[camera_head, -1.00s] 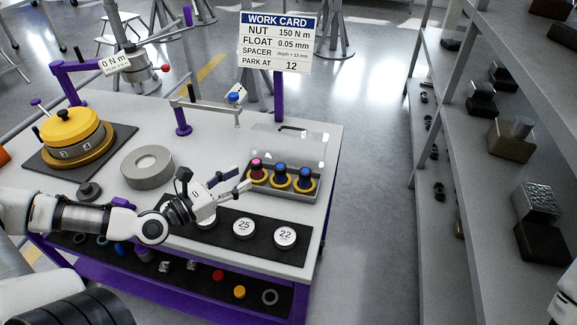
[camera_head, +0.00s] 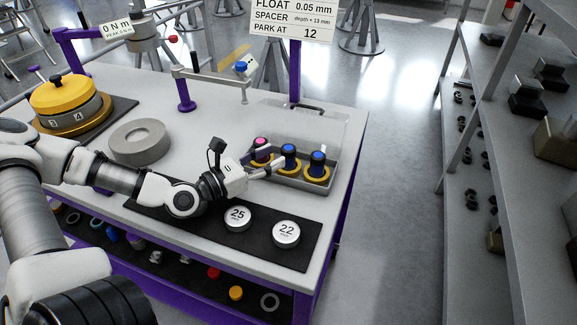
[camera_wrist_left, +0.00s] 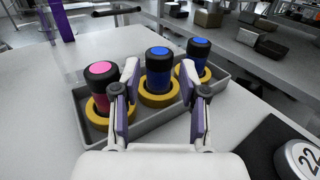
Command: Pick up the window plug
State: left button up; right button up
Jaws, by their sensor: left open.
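Three dark, round plug-like pieces with yellow rings at their bases stand upright in a grey tray (camera_head: 291,184). One has a pink top (camera_head: 261,148), and the middle (camera_head: 288,156) and right (camera_head: 317,163) ones have blue tops. I cannot tell from any marking which is the window plug. My left gripper (camera_head: 274,163) reaches in from the left at the tray's near side, open and empty. In the left wrist view its fingers stand apart on either side of the middle blue-topped piece (camera_wrist_left: 158,72), nearer to the camera; contact is not clear. My right gripper is not in view.
A clear lid (camera_head: 310,122) stands up behind the tray. A black mat with round weights marked 25 (camera_head: 238,217) and 22 (camera_head: 286,232) lies in front. A grey ring (camera_head: 140,142) and a yellow-topped unit (camera_head: 66,100) are left. Shelving (camera_head: 490,130) stands across the aisle.

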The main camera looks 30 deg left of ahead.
aim_at(282, 152)
pick_arm(q)
jog(key=b+x, duration=0.2)
jog(key=x, duration=0.1)
jog(key=shift+w+f, duration=0.15)
jog(key=shift+f, duration=0.15)
jog(key=shift+w+d+r+b, duration=0.25)
jog(key=shift+w+d+b, duration=0.1)
jog(key=shift+w, duration=0.2)
jog(key=shift+a, duration=0.1)
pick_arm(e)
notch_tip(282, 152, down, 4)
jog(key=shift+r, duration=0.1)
pick_arm(q)
jog(key=shift+c, duration=0.3)
grip_shut()
